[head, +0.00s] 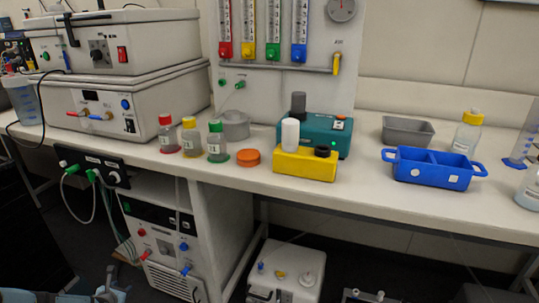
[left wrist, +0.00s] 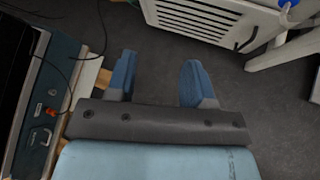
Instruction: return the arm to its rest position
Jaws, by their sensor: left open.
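My left gripper (head: 112,276) shows at the bottom left edge of the head view, low in front of the bench and below its top. In the left wrist view my left gripper (left wrist: 159,68) has its two blue fingers spread apart. Nothing is between them, only dark floor beyond. My right gripper is not in the head view.
The white bench (head: 390,203) carries a blue two-part tray (head: 433,170), a yellow block (head: 305,165), capped bottles and stacked shaker units (head: 130,107). A white-and-black floor unit (head: 165,245) stands under the bench; its vented side (left wrist: 205,18) shows ahead of the fingers.

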